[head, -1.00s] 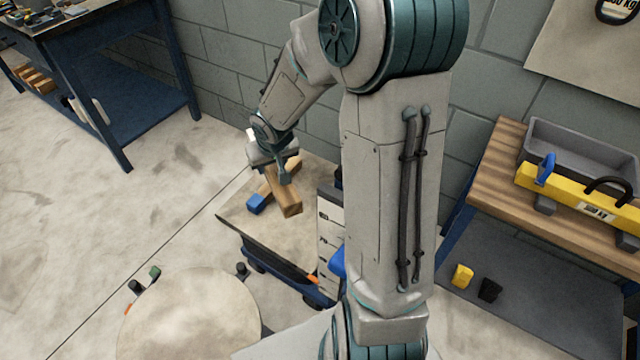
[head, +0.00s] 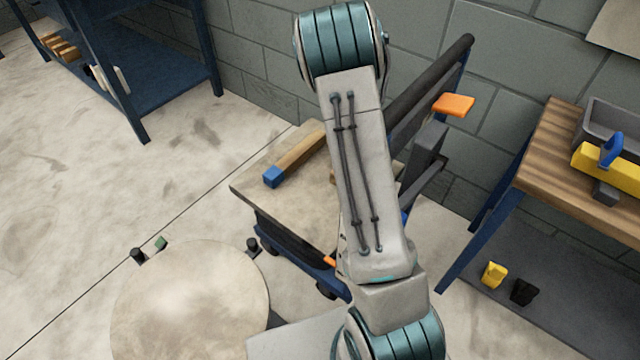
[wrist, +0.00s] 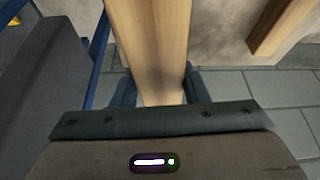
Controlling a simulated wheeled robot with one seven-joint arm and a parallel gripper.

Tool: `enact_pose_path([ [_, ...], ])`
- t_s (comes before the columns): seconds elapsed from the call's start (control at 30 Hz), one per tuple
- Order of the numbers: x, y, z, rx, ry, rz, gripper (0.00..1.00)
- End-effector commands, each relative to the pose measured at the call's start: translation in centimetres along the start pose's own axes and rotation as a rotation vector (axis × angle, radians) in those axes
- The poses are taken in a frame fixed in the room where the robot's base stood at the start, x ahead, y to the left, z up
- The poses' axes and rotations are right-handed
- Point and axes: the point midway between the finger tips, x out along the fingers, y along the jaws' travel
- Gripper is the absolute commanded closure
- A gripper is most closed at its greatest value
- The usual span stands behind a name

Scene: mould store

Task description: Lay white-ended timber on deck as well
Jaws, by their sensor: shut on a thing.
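My gripper (wrist: 158,90) is shut on a timber (wrist: 148,40), a pale wooden bar that runs up out of the wrist view. Its ends are out of the wrist view, so no white end shows. In the head view my arm hides the gripper and nearly all of the held timber. The blue-ended timber (head: 298,157) lies on the trolley deck (head: 252,187), left of my arm. A second timber (wrist: 282,22), apart from the held one, shows at the upper right of the wrist view. Whether the held timber touches the deck cannot be told.
A wooden-topped bench (head: 545,165) with a grey tray (head: 612,125) and a yellow beam (head: 600,163) stands at the right. A blue workbench (head: 140,85) stands at upper left. A round pale top (head: 190,305) is in front. The left floor is clear.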

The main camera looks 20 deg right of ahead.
Motion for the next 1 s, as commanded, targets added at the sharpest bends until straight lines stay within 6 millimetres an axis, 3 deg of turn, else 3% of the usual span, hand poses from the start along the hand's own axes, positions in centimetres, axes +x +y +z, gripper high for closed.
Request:
enact_pose_path([
  [0.03,1.3,0.3,-0.5,0.028,0.002,0.011,0.97],
  [0.23,2.4,0.4,-1.0,0.075,0.000,0.032,0.97],
  [0.7,5.8,-7.7,5.8,0.074,0.000,0.031,0.97],
  [1.0,6.9,-9.0,7.2,0.078,-0.001,0.033,0.97],
])
